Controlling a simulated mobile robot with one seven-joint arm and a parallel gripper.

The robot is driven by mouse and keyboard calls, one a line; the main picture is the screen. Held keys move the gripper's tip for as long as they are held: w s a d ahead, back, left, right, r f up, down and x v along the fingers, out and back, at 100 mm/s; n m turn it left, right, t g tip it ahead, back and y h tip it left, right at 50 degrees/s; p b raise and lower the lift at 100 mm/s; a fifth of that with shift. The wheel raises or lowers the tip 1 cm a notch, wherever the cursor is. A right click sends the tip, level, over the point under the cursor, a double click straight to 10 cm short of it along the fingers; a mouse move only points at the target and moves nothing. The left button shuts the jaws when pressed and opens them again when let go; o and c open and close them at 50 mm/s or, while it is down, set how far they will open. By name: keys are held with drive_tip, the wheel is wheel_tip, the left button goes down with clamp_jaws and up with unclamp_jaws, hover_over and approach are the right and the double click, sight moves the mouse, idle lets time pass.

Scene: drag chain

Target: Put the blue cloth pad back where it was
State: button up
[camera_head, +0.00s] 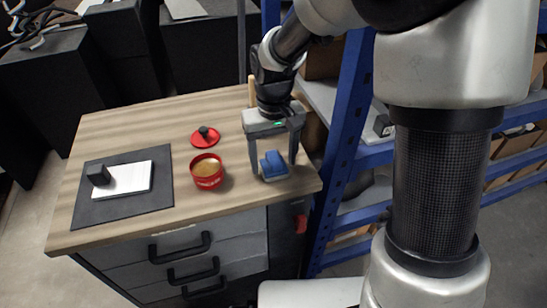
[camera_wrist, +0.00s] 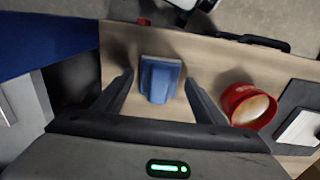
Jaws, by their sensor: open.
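The blue cloth pad (camera_head: 273,164) lies near the right end of the wooden tabletop. My gripper (camera_head: 274,168) is above it with its fingers spread to either side of it. In the wrist view the blue cloth pad (camera_wrist: 160,78) shows between the two open fingers of my gripper (camera_wrist: 158,85), with a gap on each side. I cannot tell how high the fingertips are above the table.
A red can (camera_head: 207,172) stands just left of the pad, with a red lid (camera_head: 205,137) behind it. A dark mat (camera_head: 80,205) with a white block (camera_head: 125,179) and a small black block (camera_head: 98,175) is further left. Blue shelving (camera_head: 345,120) stands close on the right.

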sight(274, 157)
wheel_tip(274, 157, up, 12)
drive_tip(key=p, duration=0.2)
drive_tip(key=s+d+r+m+t, duration=0.1)
drive_tip(key=s+d+r+t, duration=0.1)
drive_tip(key=s+d, duration=0.4)
drive_tip(key=s+d+r+m+t, duration=0.2)
drive_tip(key=s+d+r, duration=0.3)
drive_tip(key=s, duration=0.5)
drive_tip(key=shift+s+d+r+t, duration=0.25)
drive_tip(key=shift+s+d+t, duration=0.05)
drive_tip(key=shift+d+t, duration=0.5)
